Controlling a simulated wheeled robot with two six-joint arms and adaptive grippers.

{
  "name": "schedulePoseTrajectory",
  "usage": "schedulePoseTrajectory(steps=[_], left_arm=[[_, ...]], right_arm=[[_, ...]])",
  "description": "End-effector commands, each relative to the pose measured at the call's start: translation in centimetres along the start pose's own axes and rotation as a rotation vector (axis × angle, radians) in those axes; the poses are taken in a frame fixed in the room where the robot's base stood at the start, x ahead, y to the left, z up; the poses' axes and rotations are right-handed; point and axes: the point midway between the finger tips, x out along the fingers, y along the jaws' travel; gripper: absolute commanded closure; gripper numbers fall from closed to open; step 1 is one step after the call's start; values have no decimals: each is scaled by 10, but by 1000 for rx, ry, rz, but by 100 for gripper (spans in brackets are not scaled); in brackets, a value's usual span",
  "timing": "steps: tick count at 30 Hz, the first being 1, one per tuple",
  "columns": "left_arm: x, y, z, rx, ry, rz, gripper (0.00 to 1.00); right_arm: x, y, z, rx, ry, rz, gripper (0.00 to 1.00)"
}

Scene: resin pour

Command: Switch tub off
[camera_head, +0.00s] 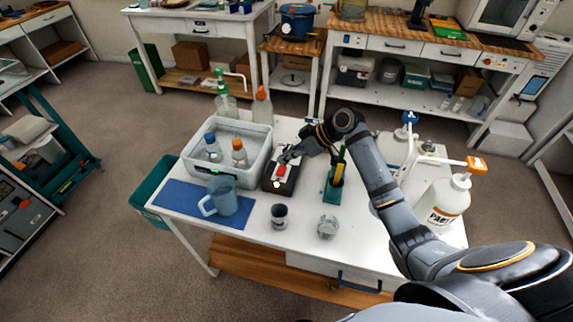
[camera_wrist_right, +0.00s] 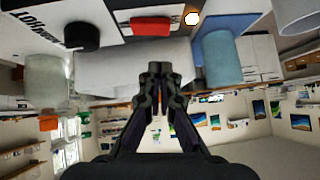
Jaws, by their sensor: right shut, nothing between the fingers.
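The clear tub (camera_head: 197,166) stands at the table's left and holds two bottles with blue and orange caps. A small green light shows on its front. A dark control box (camera_head: 268,187) with a red switch (camera_head: 281,170) stands just right of the tub. The wrist view shows the red switch (camera_wrist_right: 151,27), a black knob (camera_wrist_right: 82,37) and a glowing pale lamp (camera_wrist_right: 192,18). My right gripper (camera_head: 288,157) is shut and empty at the box's far end, close to the switch; contact is unclear. It also shows in the wrist view (camera_wrist_right: 158,70). My left gripper is out of view.
A blue-grey jug (camera_head: 223,196) stands on a blue mat (camera_head: 180,195) in front of the tub. A green holder (camera_head: 333,187), a dark-topped cup (camera_head: 279,215) and a clear glass (camera_head: 327,227) stand nearby. Pump bottles (camera_head: 446,202) stand right of my arm.

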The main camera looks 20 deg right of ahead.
Motion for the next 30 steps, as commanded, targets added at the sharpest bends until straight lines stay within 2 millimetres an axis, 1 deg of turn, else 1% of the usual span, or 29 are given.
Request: schedulePoseTrajectory(steps=[1, 3, 7, 11, 19, 23, 24, 30], left_arm=[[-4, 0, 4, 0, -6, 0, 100], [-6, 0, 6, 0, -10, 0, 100], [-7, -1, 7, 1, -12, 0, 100], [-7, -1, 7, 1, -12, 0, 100], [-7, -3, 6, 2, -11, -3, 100], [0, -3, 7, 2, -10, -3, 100], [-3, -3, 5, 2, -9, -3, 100], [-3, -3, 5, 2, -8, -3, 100]], right_arm=[[5, 0, 8, 6, -6, -2, 100], [12, 0, 16, 4, -5, 0, 100], [20, 0, 25, 3, -4, 0, 100], [24, 0, 28, 1, -3, 1, 100], [24, 0, 29, 1, -4, 2, 100], [32, -3, 36, -51, -5, 53, 100], [29, -2, 33, -47, -5, 51, 100], [29, -1, 34, -44, -7, 49, 100]])
